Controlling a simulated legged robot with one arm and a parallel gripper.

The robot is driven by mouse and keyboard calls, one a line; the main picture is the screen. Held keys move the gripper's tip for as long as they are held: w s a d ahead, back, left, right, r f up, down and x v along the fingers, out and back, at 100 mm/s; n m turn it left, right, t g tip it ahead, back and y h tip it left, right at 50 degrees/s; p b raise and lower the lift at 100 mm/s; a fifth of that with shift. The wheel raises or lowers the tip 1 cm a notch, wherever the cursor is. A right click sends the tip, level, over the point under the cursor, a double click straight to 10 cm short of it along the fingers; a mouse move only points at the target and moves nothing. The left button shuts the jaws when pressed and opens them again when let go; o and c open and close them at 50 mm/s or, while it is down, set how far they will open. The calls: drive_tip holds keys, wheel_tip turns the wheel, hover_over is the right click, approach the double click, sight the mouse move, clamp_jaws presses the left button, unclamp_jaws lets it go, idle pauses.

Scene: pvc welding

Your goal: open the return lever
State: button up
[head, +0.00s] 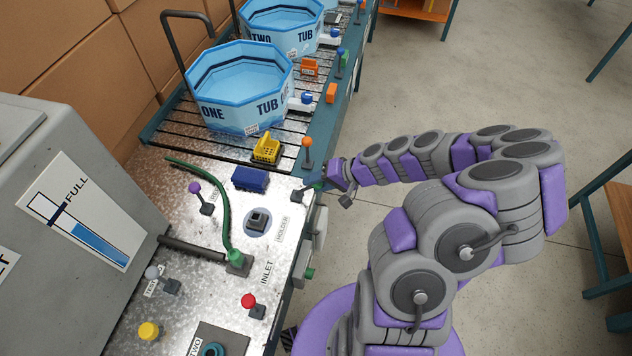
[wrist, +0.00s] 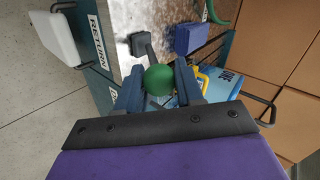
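The return lever has a green ball knob (wrist: 158,79) on a dark grey stem, near the RETURN label in the wrist view. In the head view its grey base (head: 297,195) sits at the bench's right edge, and its knob is mostly hidden by my gripper. My gripper (wrist: 158,82) has one finger on each side of the knob. The knob fills the gap, and both fingers appear to touch it. In the head view my gripper (head: 318,186) reaches in from the right at the bench edge.
An orange-knobbed lever (head: 307,151) stands just behind my gripper. A blue block (head: 250,179), a purple-knobbed lever (head: 200,195) and a green hose (head: 226,215) are to the left. Tub one (head: 240,88) stands on the slatted part.

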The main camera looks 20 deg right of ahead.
drive_tip(key=o, duration=0.4)
drive_tip(key=shift+d, duration=0.15)
drive_tip(key=shift+c, duration=0.2)
drive_tip(key=p+v, duration=0.3)
drive_tip(key=v, duration=1.4)
drive_tip(key=shift+d, duration=0.3)
